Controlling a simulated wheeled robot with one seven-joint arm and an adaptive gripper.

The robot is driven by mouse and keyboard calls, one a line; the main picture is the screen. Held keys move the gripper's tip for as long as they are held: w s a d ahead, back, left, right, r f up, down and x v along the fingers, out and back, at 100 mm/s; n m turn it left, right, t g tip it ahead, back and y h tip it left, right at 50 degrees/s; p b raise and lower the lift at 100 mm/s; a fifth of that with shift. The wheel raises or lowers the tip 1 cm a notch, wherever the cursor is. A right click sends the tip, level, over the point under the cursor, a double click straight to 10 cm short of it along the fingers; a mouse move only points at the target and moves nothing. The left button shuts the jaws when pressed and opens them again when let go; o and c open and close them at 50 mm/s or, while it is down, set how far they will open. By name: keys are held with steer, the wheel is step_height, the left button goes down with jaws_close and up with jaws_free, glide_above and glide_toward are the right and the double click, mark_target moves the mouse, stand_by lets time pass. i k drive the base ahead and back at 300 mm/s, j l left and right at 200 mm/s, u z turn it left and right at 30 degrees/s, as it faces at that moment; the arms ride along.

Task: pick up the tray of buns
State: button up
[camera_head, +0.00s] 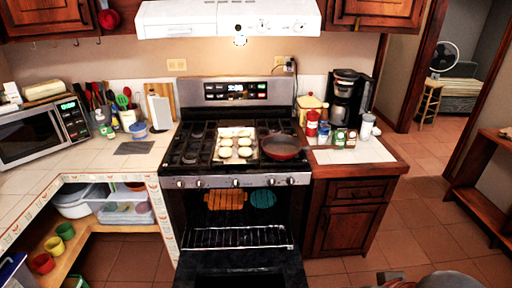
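The tray of buns (235,147) rests on the middle of the stove top. It is a light, flat tray with several pale round buns in rows. The tray lies level between the left burners and a red-brown pan (281,147). My gripper's fingers do not show. Only grey and dark rounded parts, probably of my arm, show at the bottom right edge, far from the tray.
The oven door (235,281) hangs open below the stove, sticking out in front, with a wire rack (236,238) inside. A coffee maker (345,95) and jars stand on the right counter. A microwave (38,132) and utensils stand at left.

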mark_target(236, 142)
steer(key=i+l+u, duration=0.1)
steer(key=l, duration=0.5)
steer(key=i+l+u, duration=0.1)
steer(key=l, duration=0.5)
steer(key=i+l, duration=0.15)
steer(key=l, duration=0.45)
steer(key=i+l+u, duration=0.15)
steer(key=l, duration=0.45)
steer(key=i+l+u, duration=0.15)
steer(key=i+l, duration=0.2)
steer(key=i, duration=0.15)
steer(key=i+l+u, duration=0.15)
steer(key=i+l, duration=0.25)
steer(key=i, duration=0.15)
steer(key=i+j, duration=0.15)
steer(key=i, duration=0.4)
steer(key=i+j+u, duration=0.1)
steer(key=i, duration=0.4)
steer(key=j, duration=0.1)
